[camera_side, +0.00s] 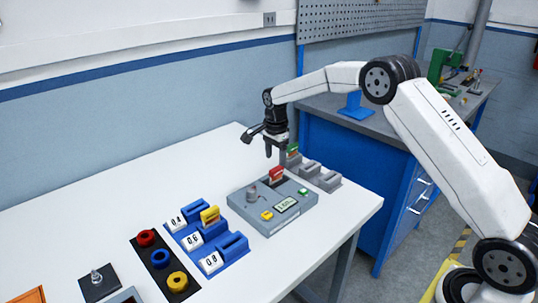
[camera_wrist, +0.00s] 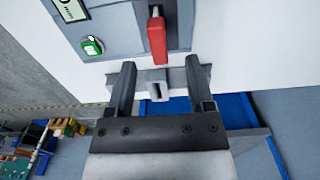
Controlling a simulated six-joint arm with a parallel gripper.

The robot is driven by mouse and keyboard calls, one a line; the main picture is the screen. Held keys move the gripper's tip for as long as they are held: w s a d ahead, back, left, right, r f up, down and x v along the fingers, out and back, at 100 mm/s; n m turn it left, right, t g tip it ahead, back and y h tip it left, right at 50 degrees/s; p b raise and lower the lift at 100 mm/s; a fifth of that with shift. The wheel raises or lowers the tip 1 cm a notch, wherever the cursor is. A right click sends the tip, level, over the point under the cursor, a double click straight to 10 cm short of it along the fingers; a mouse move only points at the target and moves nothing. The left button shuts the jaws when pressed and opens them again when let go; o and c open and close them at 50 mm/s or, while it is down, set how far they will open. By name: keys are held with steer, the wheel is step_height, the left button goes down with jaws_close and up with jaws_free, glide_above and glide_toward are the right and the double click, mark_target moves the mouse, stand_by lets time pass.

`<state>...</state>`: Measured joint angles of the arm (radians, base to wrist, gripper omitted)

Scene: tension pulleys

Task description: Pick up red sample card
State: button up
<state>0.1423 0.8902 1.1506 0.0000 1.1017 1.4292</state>
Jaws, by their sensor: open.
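The red sample card (camera_side: 276,174) stands upright in the grey device (camera_side: 262,212), which has a small display. In the wrist view the red card (camera_wrist: 157,42) is ahead of the fingertips, near the top middle, between the lines of the two fingers. My gripper (camera_side: 275,153) is just above the card in the side view, pointing down. In the wrist view my gripper (camera_wrist: 160,66) is open, with nothing held between its fingers. The card's lower part is hidden in the device.
A green card (camera_side: 292,149) stands in a grey rack (camera_side: 327,179) behind the device. A blue numbered rack (camera_side: 232,247) with a yellow card (camera_side: 210,215) and a black tray with coloured rings (camera_side: 160,258) are at the left front. The white table is clear at the back left.

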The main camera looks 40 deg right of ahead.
mark_target(276, 168)
steer(key=shift+s+d+f, duration=0.1)
steer(key=shift+f, duration=2.55)
jaws_close()
